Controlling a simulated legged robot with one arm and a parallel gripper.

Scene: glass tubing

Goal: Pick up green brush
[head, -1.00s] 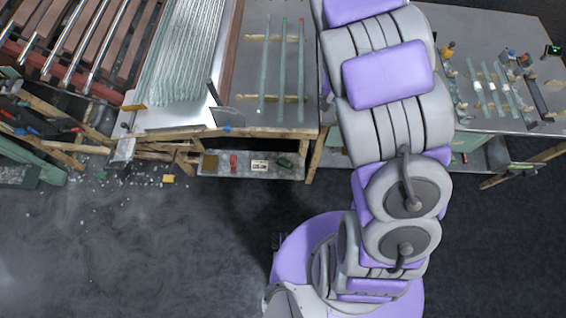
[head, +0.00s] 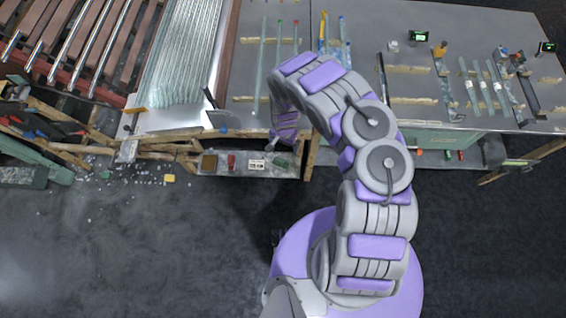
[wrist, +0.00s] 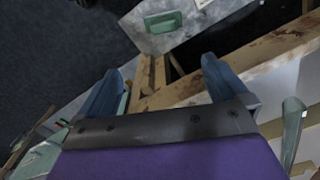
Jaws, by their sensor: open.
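The green brush, a small green block-like piece (head: 282,160), lies on the low grey shelf under the front edge of the workbench. In the wrist view the green brush (wrist: 163,21) shows at the top centre, on the grey shelf surface (wrist: 160,40). My gripper (head: 271,144) points down near the bench's front edge, just left of and above the brush in the head picture. In the wrist view my gripper's two blue fingers (wrist: 160,75) are spread apart with nothing between them. The brush lies beyond the fingertips, apart from them.
Wooden bench beams (wrist: 230,75) cross the wrist view close to the fingers. A red item (head: 231,161), a white label-like card (head: 256,165) and a brown box (head: 209,162) share the shelf. Glass tubes (head: 259,65) lie on the bench above. The floor in front is open.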

